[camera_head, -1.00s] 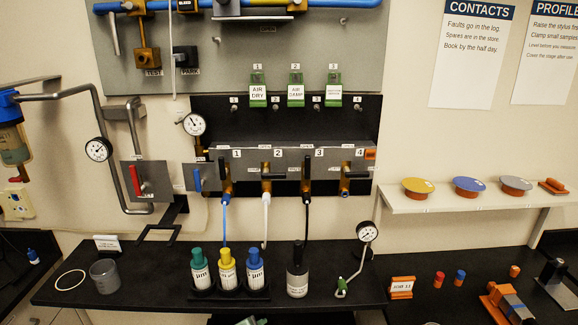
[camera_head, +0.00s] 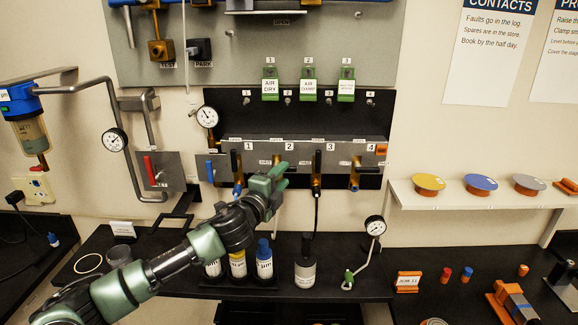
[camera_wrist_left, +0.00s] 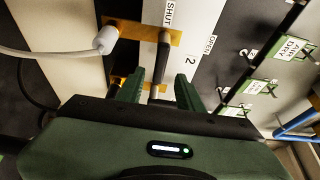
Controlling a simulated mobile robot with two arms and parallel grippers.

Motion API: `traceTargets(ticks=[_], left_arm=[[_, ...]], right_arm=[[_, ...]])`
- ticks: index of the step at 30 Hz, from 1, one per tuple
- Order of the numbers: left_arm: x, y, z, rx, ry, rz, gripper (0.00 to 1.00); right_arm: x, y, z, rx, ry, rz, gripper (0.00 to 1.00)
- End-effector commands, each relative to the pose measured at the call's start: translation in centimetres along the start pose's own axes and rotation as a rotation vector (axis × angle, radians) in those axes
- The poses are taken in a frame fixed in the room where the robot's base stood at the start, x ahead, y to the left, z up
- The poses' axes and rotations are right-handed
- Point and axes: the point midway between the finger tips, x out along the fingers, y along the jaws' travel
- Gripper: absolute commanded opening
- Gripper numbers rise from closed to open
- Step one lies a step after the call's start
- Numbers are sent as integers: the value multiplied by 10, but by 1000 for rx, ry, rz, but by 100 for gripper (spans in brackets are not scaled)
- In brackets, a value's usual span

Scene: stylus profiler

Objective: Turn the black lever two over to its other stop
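Black lever two (camera_wrist_left: 161,65) is on a brass valve in the panel by the number 2, with SHUT and OPEN labels nearby. In the wrist view it runs from the valve toward my gripper. In the head view my gripper covers most of it. My green left gripper (camera_head: 276,176) is at valve two, coming from the lower left. In the wrist view the left gripper (camera_wrist_left: 157,90) is open, its fingers on either side of the lever's near end. I see no finger touching the lever. My right gripper is not in view.
Levers one (camera_head: 234,163) and three (camera_head: 317,163) stand upright on either side; lever four (camera_head: 358,166) is farther right. A white hose (camera_wrist_left: 55,52) leaves valve two. Bottles (camera_head: 238,264) and a gauge (camera_head: 375,226) stand on the black bench below.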

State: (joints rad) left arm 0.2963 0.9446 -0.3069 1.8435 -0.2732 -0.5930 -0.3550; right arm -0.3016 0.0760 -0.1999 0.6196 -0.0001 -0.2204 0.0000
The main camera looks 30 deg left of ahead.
Motion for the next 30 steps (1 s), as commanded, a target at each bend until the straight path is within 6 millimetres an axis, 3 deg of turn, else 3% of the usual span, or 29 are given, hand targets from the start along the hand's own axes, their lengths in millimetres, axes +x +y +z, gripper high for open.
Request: traceTargets(ticks=[9, 21, 25, 30], left_arm=[[42, -2, 0, -4, -2, 0, 36], [49, 1, 0, -3, 0, 1, 36], [49, 1, 0, -3, 0, 1, 3], [49, 1, 0, -3, -1, 1, 0]], right_arm=[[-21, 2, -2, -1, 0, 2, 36], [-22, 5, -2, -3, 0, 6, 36], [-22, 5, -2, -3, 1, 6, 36], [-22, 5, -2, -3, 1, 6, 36]])
